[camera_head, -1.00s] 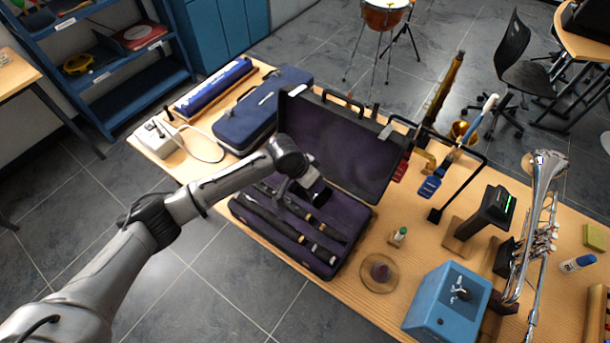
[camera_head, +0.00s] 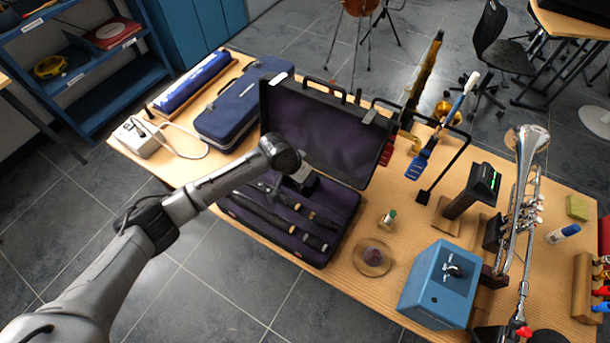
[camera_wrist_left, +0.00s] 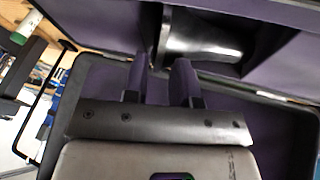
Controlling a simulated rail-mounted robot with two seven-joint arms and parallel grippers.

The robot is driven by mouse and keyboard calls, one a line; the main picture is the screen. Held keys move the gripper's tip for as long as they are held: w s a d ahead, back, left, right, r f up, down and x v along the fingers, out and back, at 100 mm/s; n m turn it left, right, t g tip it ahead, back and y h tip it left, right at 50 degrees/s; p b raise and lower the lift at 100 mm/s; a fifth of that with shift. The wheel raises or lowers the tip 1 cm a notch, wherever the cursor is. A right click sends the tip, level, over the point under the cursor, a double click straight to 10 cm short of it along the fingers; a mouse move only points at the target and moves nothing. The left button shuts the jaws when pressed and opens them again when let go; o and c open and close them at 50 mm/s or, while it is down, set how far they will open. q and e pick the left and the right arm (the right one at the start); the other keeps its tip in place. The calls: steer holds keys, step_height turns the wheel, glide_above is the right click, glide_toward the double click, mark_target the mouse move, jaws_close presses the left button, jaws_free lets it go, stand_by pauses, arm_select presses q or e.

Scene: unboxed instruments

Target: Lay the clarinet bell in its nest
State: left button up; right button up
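The open instrument case (camera_head: 240,222) has a purple lining, and long black clarinet joints (camera_head: 262,212) lie in its lower half. The clarinet bell (camera_wrist_left: 205,35), black with a bright silvery sheen, shows in the left wrist view within the purple-lined case, just beyond the fingertips. I cannot tell whether it is fully seated in a nest. My left gripper (camera_wrist_left: 160,65) is over the case, its two fingers apart with purple lining visible between them. In the head view the left gripper (camera_head: 304,182) hides the bell. My right gripper is not in view.
The raised case lid (camera_head: 325,135) stands behind the gripper. A blue case (camera_head: 240,105) lies to the left. A round wooden stand (camera_head: 373,262), a small bottle (camera_head: 389,217), a blue box (camera_head: 438,285) and a trumpet (camera_head: 525,190) stand to the right.

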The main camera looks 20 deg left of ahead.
arm_select(q)
jaws_close()
steer(key=shift+o, duration=1.7)
jaws_free()
steer(key=p+v, duration=0.2)
steer(key=v, duration=1.1)
steer(key=shift+s+r+p, duration=0.15)
steer(key=shift+r+p, duration=0.2)
steer(key=shift+a, duration=0.15)
